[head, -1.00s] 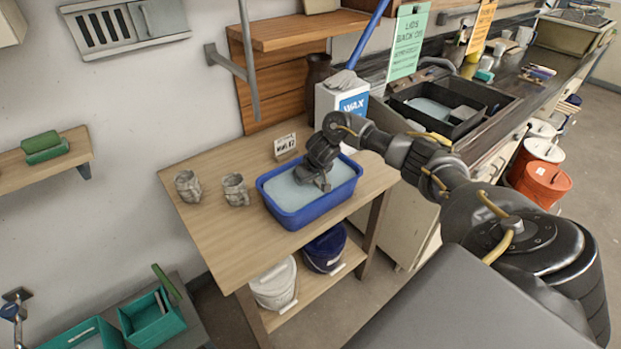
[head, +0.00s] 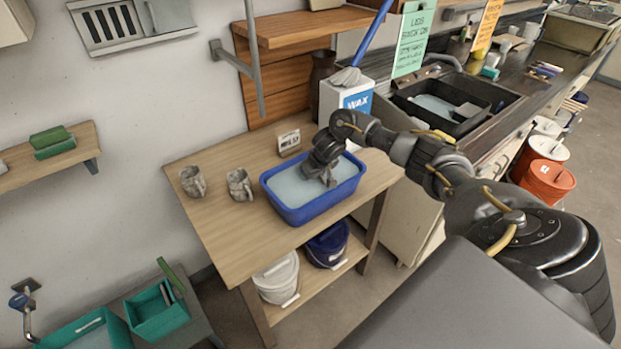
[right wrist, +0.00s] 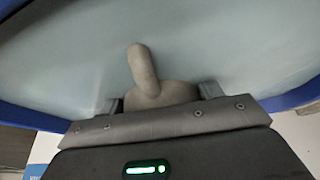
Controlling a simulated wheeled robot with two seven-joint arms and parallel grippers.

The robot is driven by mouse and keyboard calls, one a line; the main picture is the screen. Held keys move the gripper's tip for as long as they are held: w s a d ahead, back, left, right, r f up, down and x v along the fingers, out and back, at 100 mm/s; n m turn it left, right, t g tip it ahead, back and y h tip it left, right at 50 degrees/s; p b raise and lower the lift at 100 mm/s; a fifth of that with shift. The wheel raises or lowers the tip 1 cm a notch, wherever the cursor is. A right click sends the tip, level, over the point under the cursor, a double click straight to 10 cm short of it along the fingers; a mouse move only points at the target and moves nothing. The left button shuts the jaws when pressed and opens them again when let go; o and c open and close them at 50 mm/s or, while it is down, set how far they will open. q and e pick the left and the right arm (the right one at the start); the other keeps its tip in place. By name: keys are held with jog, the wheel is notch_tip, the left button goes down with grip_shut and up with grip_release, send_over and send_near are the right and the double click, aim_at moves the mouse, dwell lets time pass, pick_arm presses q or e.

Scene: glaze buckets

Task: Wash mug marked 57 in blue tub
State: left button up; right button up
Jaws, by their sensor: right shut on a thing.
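The blue tub (head: 303,214) stands on the wooden table and holds pale, cloudy liquid. My right gripper (head: 328,178) reaches down over the tub from the right. In the right wrist view the gripper (right wrist: 160,101) is shut on a grey mug (right wrist: 150,85), whose handle points away from the gripper. The lower part of the mug is hidden, and no number can be read on it. Two other grey mugs, the left one (head: 191,182) and the right one (head: 238,185), stand upright on the table left of the tub. My left gripper is not in view.
A small sign (head: 289,142) stands behind the tub, and a white wax container (head: 345,98) is at the table's back right. Lidded white (head: 277,279) and dark blue (head: 327,245) buckets sit on the lower shelf. The table's front left is bare.

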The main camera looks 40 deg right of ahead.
jog(key=shift+r, duration=0.1)
jog(key=shift+a+r+p, duration=0.1)
jog(key=shift+a+p, duration=0.65)
jog(key=shift+p, duration=0.15)
jog(key=shift+a, duration=0.4)
jog(key=shift+d, duration=0.15)
jog(key=shift+d, duration=1.15)
jog(key=shift+a, duration=0.1)
jog(key=shift+a+p, duration=0.9)
jog(key=shift+p, duration=0.05)
jog(key=shift+a, duration=0.25)
